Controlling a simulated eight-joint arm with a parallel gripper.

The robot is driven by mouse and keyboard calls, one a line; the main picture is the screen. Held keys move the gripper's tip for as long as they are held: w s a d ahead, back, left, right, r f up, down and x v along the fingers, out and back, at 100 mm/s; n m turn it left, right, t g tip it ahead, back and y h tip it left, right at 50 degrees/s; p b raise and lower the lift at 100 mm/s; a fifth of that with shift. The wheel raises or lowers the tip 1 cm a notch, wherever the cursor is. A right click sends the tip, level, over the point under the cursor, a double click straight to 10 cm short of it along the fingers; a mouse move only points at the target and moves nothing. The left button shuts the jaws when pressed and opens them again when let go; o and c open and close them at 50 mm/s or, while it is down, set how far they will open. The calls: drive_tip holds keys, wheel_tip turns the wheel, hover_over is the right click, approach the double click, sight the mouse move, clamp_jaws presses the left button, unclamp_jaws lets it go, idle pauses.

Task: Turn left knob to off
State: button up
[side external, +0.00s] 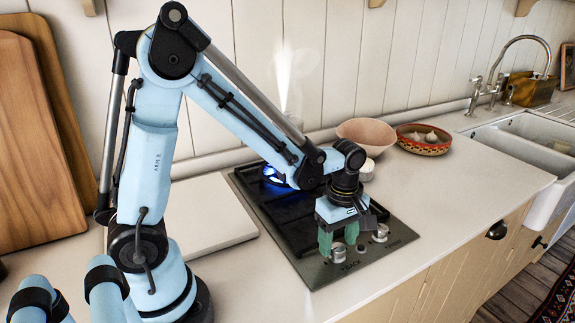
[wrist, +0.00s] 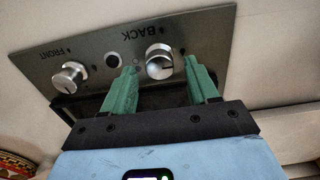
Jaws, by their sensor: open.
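The left knob (side external: 337,254), a silver knob beside the BACK label, sits on the cooktop's dark metal control strip. In the wrist view this left knob (wrist: 159,62) lies between the two green fingertips, with a dark line across its face. My gripper (side external: 338,241) is open with its fingers pointing down over it; the wrist view shows the gripper (wrist: 161,64) with a finger on each side and visible gaps. Contact cannot be made out. The right knob (side external: 381,233), by the FRONT label, stands apart; it also shows in the wrist view (wrist: 69,76).
A blue flame (side external: 270,174) burns at the cooktop's back. Behind stand a pinkish bowl (side external: 365,131) and a patterned bowl (side external: 424,145). A pale board (side external: 212,222) lies left of the cooktop. The counter (side external: 475,185) to the right is clear.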

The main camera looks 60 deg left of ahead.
drive_tip(key=shift+f, duration=0.4)
drive_tip(key=c, duration=1)
drive_tip(key=shift+c, duration=0.2)
